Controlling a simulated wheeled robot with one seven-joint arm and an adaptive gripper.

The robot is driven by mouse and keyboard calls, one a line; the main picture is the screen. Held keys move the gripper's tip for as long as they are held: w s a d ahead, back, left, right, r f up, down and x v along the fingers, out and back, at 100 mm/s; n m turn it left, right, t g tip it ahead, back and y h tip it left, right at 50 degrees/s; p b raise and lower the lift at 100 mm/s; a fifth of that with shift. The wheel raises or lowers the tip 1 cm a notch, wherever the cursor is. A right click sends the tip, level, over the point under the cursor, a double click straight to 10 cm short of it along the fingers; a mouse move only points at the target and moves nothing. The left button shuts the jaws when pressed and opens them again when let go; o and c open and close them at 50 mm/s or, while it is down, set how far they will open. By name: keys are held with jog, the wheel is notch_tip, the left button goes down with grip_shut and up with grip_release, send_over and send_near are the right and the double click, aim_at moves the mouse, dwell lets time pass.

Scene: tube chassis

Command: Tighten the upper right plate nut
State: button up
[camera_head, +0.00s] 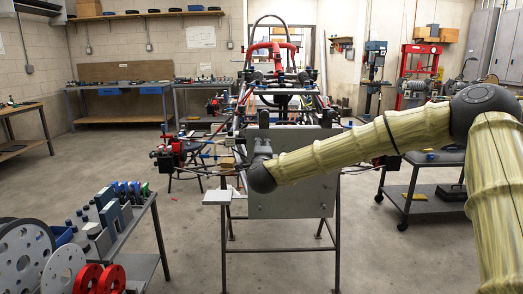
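A grey metal plate (295,205) stands upright on the front of the tube chassis (285,98), which rests on a tall dark stand. My arm reaches in from the right across the upper part of the plate. Its dark wrist sits before the plate's upper left area. The fingers of my gripper cannot be made out; they seem hidden by the wrist. The upper right plate nut cannot be made out; my arm crosses that part of the plate.
A cart (138,240) with several small parts and discs stands at front left. A dark cart (420,207) is at right behind my arm. A small pale shelf (217,197) sticks out left of the plate. Workbenches line the back wall. The floor before the stand is clear.

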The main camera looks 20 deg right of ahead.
jog(key=v, duration=1.2)
dwell(1.2)
